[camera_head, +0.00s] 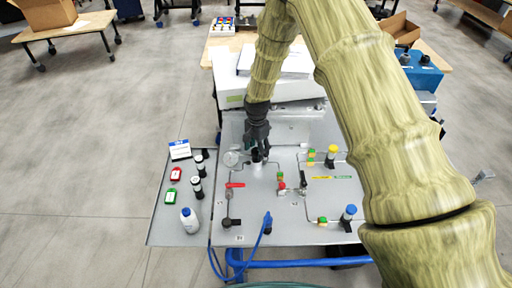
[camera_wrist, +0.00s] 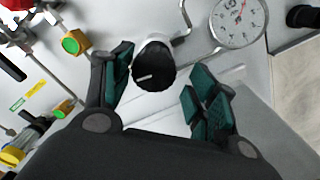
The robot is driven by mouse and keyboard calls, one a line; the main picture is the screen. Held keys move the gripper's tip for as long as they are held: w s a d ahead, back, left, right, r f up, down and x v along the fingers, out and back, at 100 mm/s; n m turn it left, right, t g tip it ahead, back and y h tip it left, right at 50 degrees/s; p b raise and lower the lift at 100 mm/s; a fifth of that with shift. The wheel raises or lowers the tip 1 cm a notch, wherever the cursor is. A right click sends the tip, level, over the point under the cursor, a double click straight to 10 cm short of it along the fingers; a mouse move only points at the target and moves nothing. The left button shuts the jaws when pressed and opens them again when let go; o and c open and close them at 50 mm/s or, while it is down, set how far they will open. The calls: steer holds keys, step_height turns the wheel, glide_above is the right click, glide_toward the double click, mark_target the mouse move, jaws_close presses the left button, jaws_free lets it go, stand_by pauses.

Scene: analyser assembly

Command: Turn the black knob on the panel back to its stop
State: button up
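The black knob (camera_wrist: 153,72) is on the panel (camera_head: 262,210), on a white round fitting. In the wrist view it has a pale pointer line across its face. My gripper (camera_wrist: 158,88) is open, with its green-padded fingers on either side of the knob and gaps to both sides. The fingers do not appear to touch it. In the head view my gripper (camera_head: 259,146) points down over the back left part of the panel, just above the knob (camera_head: 256,156), which it partly hides.
A dial gauge (camera_wrist: 238,20) sits close beside the knob; it also shows in the head view (camera_head: 231,159). A red-handled valve (camera_head: 235,185), thin pipes and yellow and blue capped fittings stand on the panel.

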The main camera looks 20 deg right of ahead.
steer(key=shift+s+r, duration=0.3)
steer(key=shift+s+a+r, duration=0.1)
steer(key=shift+s+r, duration=0.35)
steer(key=shift+s, duration=0.25)
steer(key=c, duration=0.4)
steer(key=shift+s+r, duration=0.1)
steer(key=c, duration=0.3)
steer(key=shift+w+a+f, duration=0.1)
steer(key=shift+w+f, duration=0.1)
steer(key=shift+f, duration=0.05)
steer(key=c, duration=0.3)
steer(key=shift+w+f, duration=0.3)
steer(key=shift+c, duration=0.2)
steer(key=shift+d, duration=0.25)
steer(key=shift+a, duration=0.1)
